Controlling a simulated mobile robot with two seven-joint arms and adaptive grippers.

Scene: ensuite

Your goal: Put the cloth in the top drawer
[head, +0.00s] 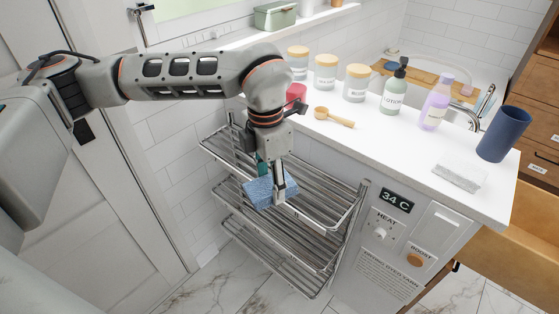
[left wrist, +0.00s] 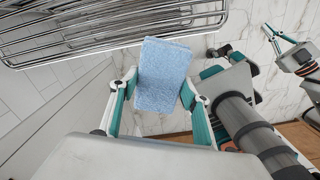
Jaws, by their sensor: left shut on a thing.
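My left gripper (head: 275,183) is shut on a blue folded cloth (head: 257,194), in front of the wire rack. In the left wrist view the cloth (left wrist: 163,75) sits between the two fingers. A pale grey folded cloth (head: 459,177) lies on the white counter. At the right, a wooden cabinet has closed drawer fronts (head: 537,122) and a pulled-out drawer (head: 515,243) lower down, cut off by the frame. My right gripper (left wrist: 288,46) seems to show at the upper right of the left wrist view, too small to judge.
The metal rack (head: 300,225) has several wire shelves beside the white heater unit (head: 395,240). The counter (head: 400,140) holds labelled jars, a wooden scoop (head: 334,117), a lotion bottle (head: 393,90), a purple bottle (head: 436,105) and a blue cup (head: 503,134). A white door (head: 105,215) stands left.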

